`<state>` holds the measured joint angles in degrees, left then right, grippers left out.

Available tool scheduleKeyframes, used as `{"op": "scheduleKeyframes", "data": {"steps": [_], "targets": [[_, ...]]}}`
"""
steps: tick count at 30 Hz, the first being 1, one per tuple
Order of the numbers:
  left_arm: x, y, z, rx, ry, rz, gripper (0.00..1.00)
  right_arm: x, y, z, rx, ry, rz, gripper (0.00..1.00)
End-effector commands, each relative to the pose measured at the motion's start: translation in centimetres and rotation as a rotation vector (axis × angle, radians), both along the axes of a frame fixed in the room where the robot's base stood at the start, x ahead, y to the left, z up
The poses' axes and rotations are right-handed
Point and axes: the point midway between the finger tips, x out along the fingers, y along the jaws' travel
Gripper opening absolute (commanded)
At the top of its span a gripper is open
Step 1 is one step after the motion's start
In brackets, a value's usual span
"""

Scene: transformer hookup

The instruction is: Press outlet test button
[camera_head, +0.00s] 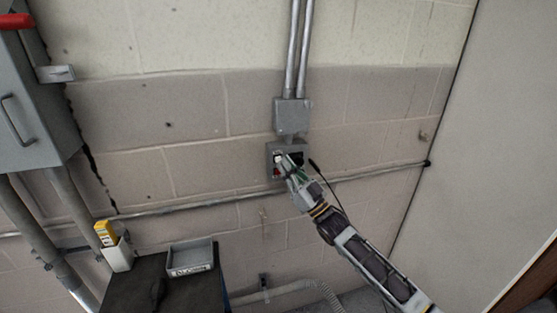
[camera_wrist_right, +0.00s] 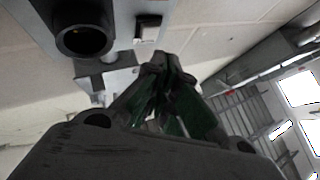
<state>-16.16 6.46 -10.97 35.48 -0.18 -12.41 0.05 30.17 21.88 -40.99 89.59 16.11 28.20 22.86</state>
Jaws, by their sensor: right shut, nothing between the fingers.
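The outlet box (camera_head: 271,149) is a small grey box on the block wall, below a grey junction box. A small red spot (camera_head: 277,172) shows on its lower left. My right gripper (camera_head: 283,160) is in front of the outlet box and covers part of its face. In the right wrist view the gripper (camera_wrist_right: 168,62) has its fingers together, with nothing between them. The outlet box's face (camera_wrist_right: 122,12) shows there with a round black socket (camera_wrist_right: 83,38) and a pale rectangular button or switch (camera_wrist_right: 148,29) just beyond the fingertips. I cannot tell whether the fingertips touch it.
A grey junction box (camera_head: 292,116) with two vertical conduits is above. A grey cabinet (camera_head: 30,105) with a red handle is at left. A dark cart (camera_head: 130,288) carries a grey bin (camera_head: 193,258); a white holder (camera_head: 118,257) with a yellow device stands beside it.

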Motion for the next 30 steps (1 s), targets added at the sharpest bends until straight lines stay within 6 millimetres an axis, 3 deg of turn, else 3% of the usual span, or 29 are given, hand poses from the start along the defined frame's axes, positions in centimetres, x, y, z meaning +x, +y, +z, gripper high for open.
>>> {"op": "scheduleKeyframes", "data": {"steps": [18, 30], "targets": [[-1.0, 0.0, 2.2, 0.0, 0.01, 0.0, 0.57, -3.5, -1.2, 0.1, 0.001, 0.001, 0.001, 0.0], [-0.9, 0.0, 2.3, 0.0, 0.009, 0.0, 0.57, -3.9, -1.3, 0.0, 0.0, 0.0, 0.0, 0.0]]}}
